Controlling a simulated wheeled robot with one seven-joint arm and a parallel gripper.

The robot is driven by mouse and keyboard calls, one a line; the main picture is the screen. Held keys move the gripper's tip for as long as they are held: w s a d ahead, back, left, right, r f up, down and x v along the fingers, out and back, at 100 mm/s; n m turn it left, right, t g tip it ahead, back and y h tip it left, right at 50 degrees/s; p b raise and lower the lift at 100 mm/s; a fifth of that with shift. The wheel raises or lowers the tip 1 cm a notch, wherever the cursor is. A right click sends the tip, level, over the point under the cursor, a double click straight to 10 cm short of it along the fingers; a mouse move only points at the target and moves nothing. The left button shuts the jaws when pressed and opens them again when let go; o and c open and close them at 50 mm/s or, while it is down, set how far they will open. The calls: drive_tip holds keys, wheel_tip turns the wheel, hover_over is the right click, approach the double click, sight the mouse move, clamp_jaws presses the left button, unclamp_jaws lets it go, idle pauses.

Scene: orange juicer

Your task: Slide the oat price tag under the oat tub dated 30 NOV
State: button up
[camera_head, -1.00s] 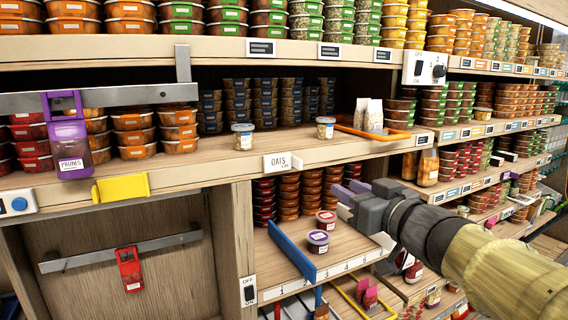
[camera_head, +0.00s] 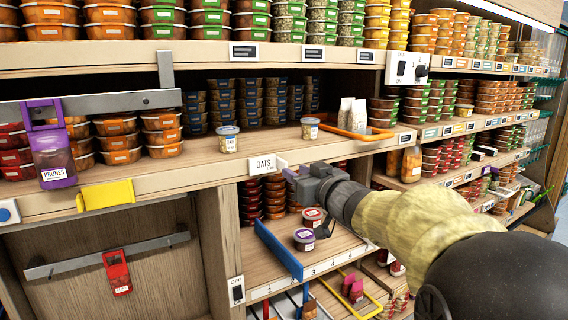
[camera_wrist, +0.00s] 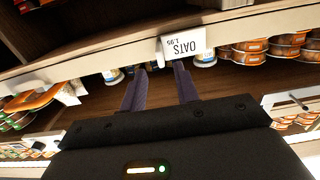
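The white oat price tag (camera_head: 263,164), marked OATS, stands out from the front edge of the middle shelf. My gripper (camera_head: 287,175) is just right of it in the head view. In the wrist view the tag (camera_wrist: 184,45) shows upside down, just beyond the fingertips of my gripper (camera_wrist: 157,68), which are apart with nothing clearly between them. Two small clear tubs stand on the shelf above: a left tub (camera_head: 228,139) with a blue lid, and a right tub (camera_head: 310,129). Their dates are too small to read, so I cannot tell which says 30 NOV.
An orange frame (camera_head: 365,134) and pale bags (camera_head: 352,115) stand right of the tubs. A yellow holder (camera_head: 105,195) and a purple PRUNES scoop bin (camera_head: 52,155) are at left. Below, a blue divider (camera_head: 279,248) and small pots (camera_head: 304,239) stand on the lower shelf.

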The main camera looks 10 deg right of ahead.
sight(287, 166)
drive_tip(key=p+x, duration=0.1)
drive_tip(key=x, duration=0.4)
drive_tip(key=shift+c, duration=0.2)
clamp_jaws()
